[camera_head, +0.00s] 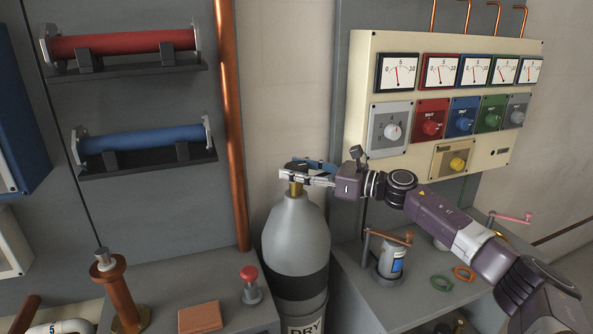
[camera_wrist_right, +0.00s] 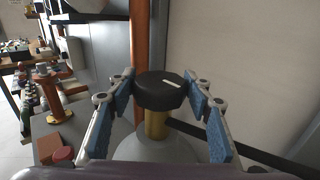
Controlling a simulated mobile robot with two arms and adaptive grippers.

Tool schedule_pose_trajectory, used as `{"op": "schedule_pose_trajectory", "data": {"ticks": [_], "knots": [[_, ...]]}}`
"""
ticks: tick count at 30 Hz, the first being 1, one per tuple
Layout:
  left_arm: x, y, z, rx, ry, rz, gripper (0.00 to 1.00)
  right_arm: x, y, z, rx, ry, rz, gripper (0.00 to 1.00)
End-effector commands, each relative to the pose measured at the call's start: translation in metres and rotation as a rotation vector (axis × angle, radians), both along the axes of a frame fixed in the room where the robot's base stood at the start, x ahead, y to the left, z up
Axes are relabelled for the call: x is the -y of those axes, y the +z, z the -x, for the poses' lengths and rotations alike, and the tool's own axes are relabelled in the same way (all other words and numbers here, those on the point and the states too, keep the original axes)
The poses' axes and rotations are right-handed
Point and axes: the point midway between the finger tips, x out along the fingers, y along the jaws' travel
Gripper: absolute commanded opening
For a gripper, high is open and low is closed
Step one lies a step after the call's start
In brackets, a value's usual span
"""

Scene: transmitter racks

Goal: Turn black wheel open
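The black wheel (camera_wrist_right: 160,92) is a thick dark disc with a white mark on top. It sits on a brass valve stem (camera_wrist_right: 156,125) at the top of a grey gas cylinder (camera_head: 296,236). In the head view the wheel is largely hidden by my right gripper (camera_head: 308,175). In the right wrist view, the right gripper's blue-padded fingers stand spread on either side of the wheel, their tips close beside its rim. Whether they touch it I cannot tell. My left gripper is not in view.
A copper pipe (camera_head: 231,120) runs up behind the cylinder on the left. A cream meter panel (camera_head: 430,110) with dials and knobs is at the right. A grey bench (camera_head: 190,270) with a red-topped button (camera_head: 249,278) stands left of the cylinder; a small canister (camera_head: 391,261) stands right.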

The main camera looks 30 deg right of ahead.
Motion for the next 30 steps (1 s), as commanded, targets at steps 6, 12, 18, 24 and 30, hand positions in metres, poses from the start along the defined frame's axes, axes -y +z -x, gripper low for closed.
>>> {"op": "schedule_pose_trajectory", "data": {"ticks": [6, 12, 18, 24, 30], "knots": [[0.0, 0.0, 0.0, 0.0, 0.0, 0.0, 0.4, 0.0, 0.0, 0.0, 0.001, 0.0, 0.001, 0.63], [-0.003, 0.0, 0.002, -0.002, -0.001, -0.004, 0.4, 0.0, -0.001, 0.0, -0.001, 0.0, 0.001, 0.63], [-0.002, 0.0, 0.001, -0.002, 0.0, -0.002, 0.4, 0.006, -0.003, 0.009, -0.003, -0.001, 0.001, 0.63], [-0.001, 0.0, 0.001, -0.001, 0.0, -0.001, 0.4, 0.018, -0.002, 0.029, -0.004, 0.001, 0.003, 0.63], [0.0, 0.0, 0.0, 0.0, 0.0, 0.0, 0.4, 0.029, -0.003, 0.046, -0.005, -0.001, 0.002, 0.63]]}}
